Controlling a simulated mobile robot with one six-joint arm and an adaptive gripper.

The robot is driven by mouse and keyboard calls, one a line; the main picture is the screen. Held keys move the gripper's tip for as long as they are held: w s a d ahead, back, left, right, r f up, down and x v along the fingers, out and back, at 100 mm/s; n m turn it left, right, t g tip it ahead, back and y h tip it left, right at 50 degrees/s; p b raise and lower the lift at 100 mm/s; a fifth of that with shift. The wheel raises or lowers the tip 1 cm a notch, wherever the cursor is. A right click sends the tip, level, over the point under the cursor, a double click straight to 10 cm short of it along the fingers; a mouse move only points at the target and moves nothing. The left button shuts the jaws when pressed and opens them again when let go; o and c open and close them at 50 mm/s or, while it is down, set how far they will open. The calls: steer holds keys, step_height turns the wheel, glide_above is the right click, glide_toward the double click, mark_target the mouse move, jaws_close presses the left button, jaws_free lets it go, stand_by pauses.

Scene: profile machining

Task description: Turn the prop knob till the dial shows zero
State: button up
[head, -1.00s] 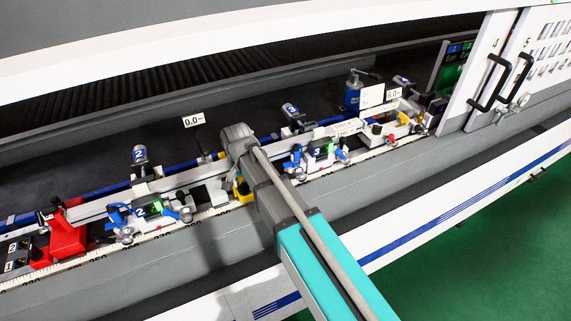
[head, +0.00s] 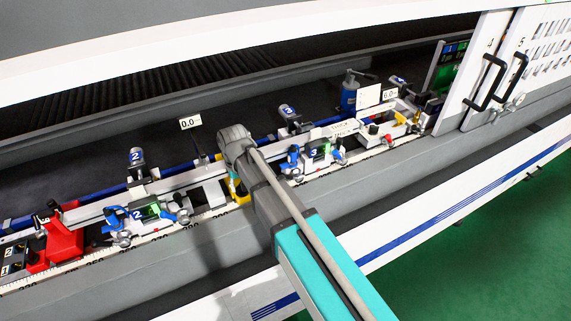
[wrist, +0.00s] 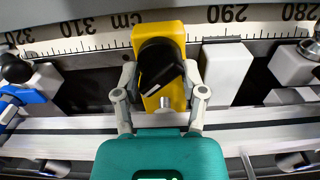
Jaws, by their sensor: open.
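The yellow prop (wrist: 173,32) stands upright at the rail in the wrist view. Its black knob (wrist: 158,65) sits on the front, with a slanted grip and a small white mark. My gripper (wrist: 160,73) is open, one finger on each side of the knob; I cannot tell whether either finger touches it. In the head view my arm hides the knob, and only part of the yellow prop (head: 239,196) shows below my wrist. A white dial plate (head: 190,123) behind the arm reads about 0.0. Another plate at right (head: 390,94) appears to read 6.0.
Clamp unit 2 (head: 146,213) stands left of my arm and clamp unit 3 (head: 315,154) right of it, along a pale profile. A red block (head: 65,238) stands at far left. A scale strip (wrist: 105,40) runs in front of the prop.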

steer(key=n, duration=2)
steer(key=shift+n, duration=0.4)
steer(key=n, duration=0.6)
steer(key=shift+r+n, duration=0.1)
steer(key=shift+n, duration=0.3)
step_height(320, 180, up, 14)
steer(key=p, duration=1.4)
steer(key=d+f+m+b, duration=0.2)
steer(key=d+m, duration=0.3)
steer(key=d, duration=0.2)
steer(key=w+d+f+m+b, duration=0.1)
steer(key=d+f+m+b, duration=0.1)
steer(key=d+m, duration=0.4)
steer(key=shift+d+f+b, duration=0.35)
steer(key=shift+d+f, duration=0.05)
steer(key=shift+d, duration=0.05)
steer(key=shift+a, duration=0.1)
